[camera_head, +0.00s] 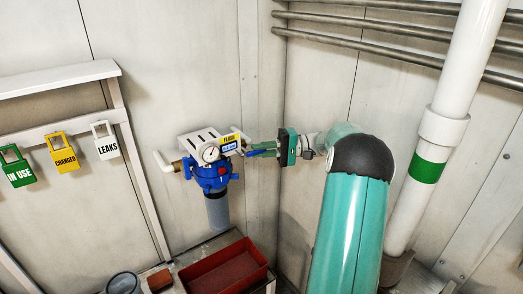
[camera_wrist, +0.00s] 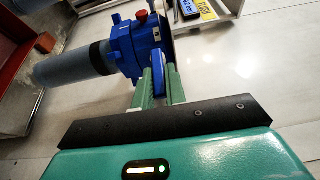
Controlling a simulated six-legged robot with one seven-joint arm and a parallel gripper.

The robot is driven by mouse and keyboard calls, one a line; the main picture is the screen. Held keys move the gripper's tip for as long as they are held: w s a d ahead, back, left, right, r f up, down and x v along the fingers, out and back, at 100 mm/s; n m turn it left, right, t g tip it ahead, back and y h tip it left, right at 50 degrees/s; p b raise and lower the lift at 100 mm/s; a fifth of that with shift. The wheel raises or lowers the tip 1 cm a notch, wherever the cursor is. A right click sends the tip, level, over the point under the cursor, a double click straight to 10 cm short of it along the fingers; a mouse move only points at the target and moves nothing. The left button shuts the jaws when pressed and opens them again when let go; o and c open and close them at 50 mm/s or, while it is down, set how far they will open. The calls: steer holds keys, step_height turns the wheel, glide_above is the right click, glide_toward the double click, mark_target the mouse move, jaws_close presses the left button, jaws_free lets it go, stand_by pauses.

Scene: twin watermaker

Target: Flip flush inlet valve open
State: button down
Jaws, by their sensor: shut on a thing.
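In the wrist view the blue head (camera_wrist: 125,45) and bowl (camera_wrist: 75,66) lie sideways. A blue valve handle (camera_wrist: 172,79) sits between the green fingers of my gripper (camera_wrist: 160,80). My gripper, also in the head view (camera_head: 262,149), reaches in from the right and is shut on this handle. The fingers hide part of the handle and the valve body.
A red tray (camera_head: 228,274) lies below the unit. Tags reading IN USE (camera_head: 17,168), CHANGED (camera_head: 63,153) and LEAKS (camera_head: 106,142) hang on a rack at left. A white pipe with a green band (camera_head: 427,171) stands at right. Grey pipes (camera_head: 370,28) cross the upper wall.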

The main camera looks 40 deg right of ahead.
steer(key=c, duration=1.7)
jaws_free()
steer(key=shift+r, duration=0.35)
step_height(320, 180, up, 3)
steer(key=shift+f, duration=0.1)
steer(key=s+a+r, duration=0.2)
steer(key=s+r, duration=0.1)
steer(key=s, duration=0.1)
steer(key=s+a+r, duration=0.2)
steer(key=s+r, duration=0.1)
steer(key=s, duration=0.1)
steer(key=s+a+r, duration=0.3)
steer(key=s, duration=0.1)
steer(key=shift+s+r, duration=0.1)
steer(key=shift+r, duration=0.1)
